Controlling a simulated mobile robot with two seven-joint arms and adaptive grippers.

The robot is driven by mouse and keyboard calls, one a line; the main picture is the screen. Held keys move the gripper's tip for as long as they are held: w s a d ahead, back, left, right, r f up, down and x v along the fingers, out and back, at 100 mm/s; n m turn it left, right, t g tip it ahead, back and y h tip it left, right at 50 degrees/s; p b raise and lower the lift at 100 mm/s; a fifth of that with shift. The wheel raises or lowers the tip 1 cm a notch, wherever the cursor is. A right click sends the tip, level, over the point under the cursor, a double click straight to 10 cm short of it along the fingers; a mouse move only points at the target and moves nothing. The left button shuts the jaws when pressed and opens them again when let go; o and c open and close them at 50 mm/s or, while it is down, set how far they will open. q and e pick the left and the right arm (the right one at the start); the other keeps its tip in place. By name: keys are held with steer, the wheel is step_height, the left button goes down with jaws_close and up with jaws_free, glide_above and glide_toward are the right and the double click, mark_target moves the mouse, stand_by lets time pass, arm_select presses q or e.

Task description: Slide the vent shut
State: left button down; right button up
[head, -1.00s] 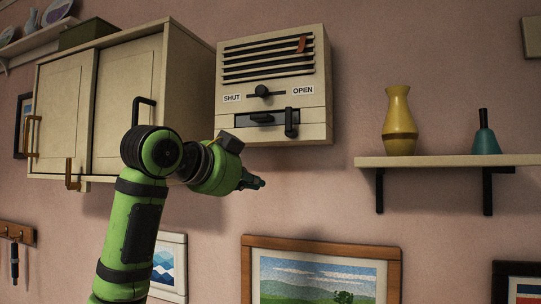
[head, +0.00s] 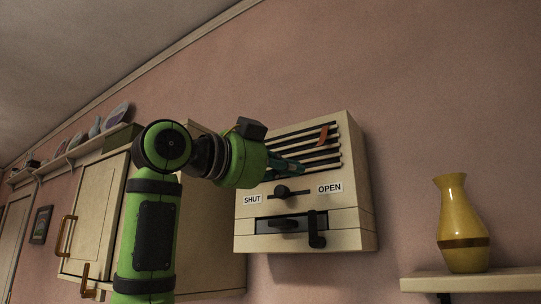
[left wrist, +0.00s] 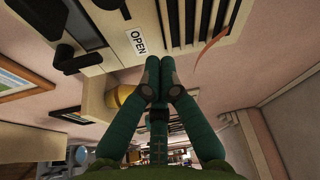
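The cream vent box (head: 352,226) hangs on the wall, with dark slats above a slider. The slider's black knob (head: 282,191) sits in its slot between the SHUT label (head: 252,200) and the OPEN label (head: 330,188), a little nearer SHUT. My left gripper (head: 300,170) is in front of the slats, just above the knob, and appears apart from it. In the left wrist view, its green fingers (left wrist: 161,72) come together at the tips with nothing seen between them. The OPEN label (left wrist: 138,42) is beside the tips there. My right gripper is not in view.
Below the slider are a recess and a black lever (head: 316,230). A cream cabinet (head: 98,215) with bronze handles is at left, partly behind my arm. A yellow vase (head: 463,225) stands on a shelf (head: 480,281) at right. The wall above the vent is clear.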

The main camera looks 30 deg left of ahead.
mark_target(284, 193)
arm_select(q)
steer(key=p+x, duration=0.1)
steer(key=x, duration=0.4)
steer(key=shift+a+f, duration=0.15)
steer(key=shift+a, duration=0.05)
steer(key=a, duration=0.2)
steer(key=s+a+f, duration=0.1)
steer(key=shift+a+p, duration=0.35)
steer(key=shift+a, duration=0.3)
steer(key=shift+f, duration=0.1)
steer(key=shift+w+d, duration=0.2)
steer(key=shift+d, duration=0.15)
steer(key=a+p, duration=0.1)
steer(key=a, duration=0.3)
steer(key=shift+p, duration=0.35)
steer(key=shift+a, duration=0.15)
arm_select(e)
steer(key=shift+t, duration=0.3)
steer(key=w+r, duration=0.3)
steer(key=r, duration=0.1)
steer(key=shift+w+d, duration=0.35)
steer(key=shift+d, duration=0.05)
